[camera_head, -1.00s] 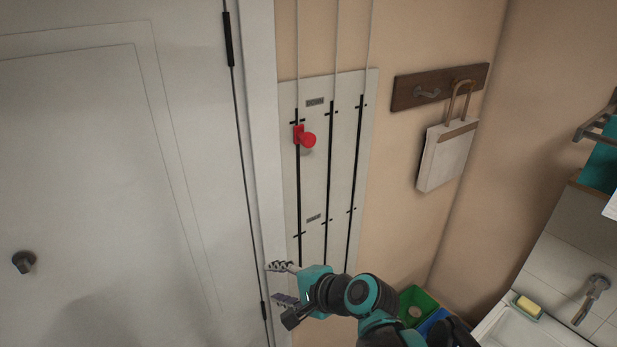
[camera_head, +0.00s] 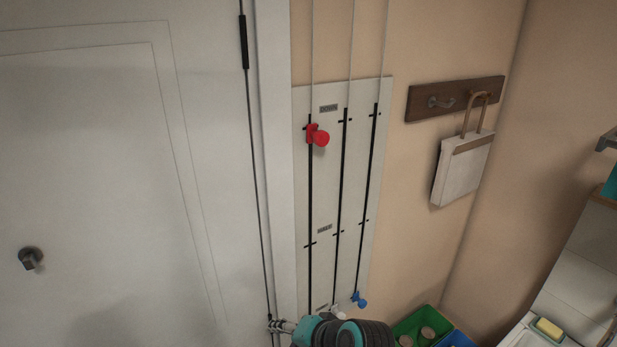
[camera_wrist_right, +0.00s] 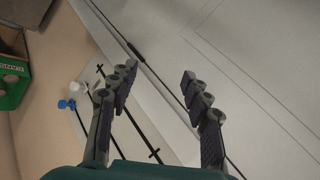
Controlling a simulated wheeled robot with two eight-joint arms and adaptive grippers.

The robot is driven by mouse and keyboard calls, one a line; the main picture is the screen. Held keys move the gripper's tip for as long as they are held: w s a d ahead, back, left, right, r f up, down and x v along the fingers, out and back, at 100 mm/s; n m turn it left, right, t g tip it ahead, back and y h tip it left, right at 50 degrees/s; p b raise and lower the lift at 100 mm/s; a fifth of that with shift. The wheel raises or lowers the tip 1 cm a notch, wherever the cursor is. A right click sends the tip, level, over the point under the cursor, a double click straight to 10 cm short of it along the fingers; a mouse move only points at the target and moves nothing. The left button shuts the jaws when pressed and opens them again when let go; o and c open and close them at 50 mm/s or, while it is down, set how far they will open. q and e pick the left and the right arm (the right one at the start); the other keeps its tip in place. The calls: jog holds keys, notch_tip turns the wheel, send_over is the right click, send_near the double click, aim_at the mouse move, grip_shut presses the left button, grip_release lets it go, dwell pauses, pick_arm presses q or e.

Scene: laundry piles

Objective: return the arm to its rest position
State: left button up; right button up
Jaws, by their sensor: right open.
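My right arm shows at the bottom of the head view, with its gripper (camera_head: 274,328) low beside the door frame, partly cut off by the picture edge. In the right wrist view the two fingers of the right gripper (camera_wrist_right: 165,95) stand wide apart with nothing between them. They face the white panel and the door. My left gripper is not in view.
A white slotted panel (camera_head: 293,180) on the wall carries a red knob (camera_head: 320,136) high, and white (camera_head: 338,312) and blue knobs (camera_head: 360,300) low. A door (camera_head: 90,180) stands left. A bag (camera_head: 463,168) hangs from a rack (camera_head: 425,103). A green bin (camera_head: 408,326) stands below.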

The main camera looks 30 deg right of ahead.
jog(key=s+f+n+g+h+b, duration=0.1)
jog(key=s+f+n+b, duration=0.3)
jog(key=f+n+b, duration=0.6)
notch_tip(320, 180, down, 13)
jog(key=h+b, duration=0.1)
jog(key=b, duration=0.7)
jog(key=shift+s+d+g+h+b, duration=0.15)
jog(key=shift+d+g+h+b, duration=0.15)
jog(key=shift+d+g+h, duration=0.1)
dwell(0.7)
